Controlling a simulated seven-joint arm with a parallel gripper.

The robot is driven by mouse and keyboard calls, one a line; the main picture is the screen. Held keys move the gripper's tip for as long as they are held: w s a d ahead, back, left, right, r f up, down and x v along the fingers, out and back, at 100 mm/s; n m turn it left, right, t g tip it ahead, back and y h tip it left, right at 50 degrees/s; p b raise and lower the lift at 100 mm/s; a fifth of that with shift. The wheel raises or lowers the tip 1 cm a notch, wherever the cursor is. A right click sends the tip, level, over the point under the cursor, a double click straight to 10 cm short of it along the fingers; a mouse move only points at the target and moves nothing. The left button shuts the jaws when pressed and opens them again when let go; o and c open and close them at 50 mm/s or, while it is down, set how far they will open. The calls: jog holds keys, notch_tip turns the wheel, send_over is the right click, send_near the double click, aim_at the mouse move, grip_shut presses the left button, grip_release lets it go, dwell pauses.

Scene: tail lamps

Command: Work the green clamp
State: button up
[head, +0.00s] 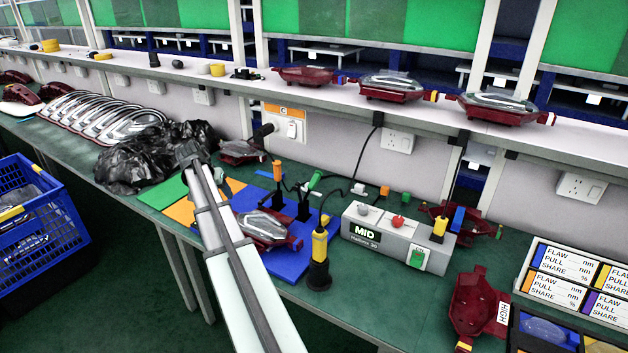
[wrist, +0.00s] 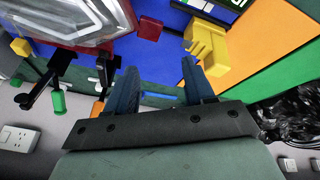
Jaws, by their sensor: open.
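The green clamp (head: 314,181) has a green handle on a black stand, at the back right of the blue board in the head view. In the wrist view its green handle (wrist: 58,101) is at the left, beside the black clamp arms. My gripper (wrist: 160,88) is open with nothing between its dark blue fingers. The clamp lies left of both fingers there, apart from them. In the head view the fingers are hidden behind my arm, which reaches up left of the clamp. A tail lamp (head: 262,229) with a clear lens and dark red housing lies on the blue board.
An orange-handled clamp (head: 277,172) stands left of the green one. A yellow-and-black upright post (head: 319,247) stands in front. The grey MID box (head: 365,242) is at the right. A yellow block (wrist: 206,45) is near my right finger. Black plastic bags (head: 150,160) lie left.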

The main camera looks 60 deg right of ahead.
jog(key=s+d+r+m, duration=0.3)
jog(key=s+d+r, duration=0.3)
jog(key=s+d, duration=0.55)
jog(key=m, duration=0.3)
send_near(314, 179)
jog(key=x, duration=1)
jog(key=shift+c, duration=0.4)
grip_shut()
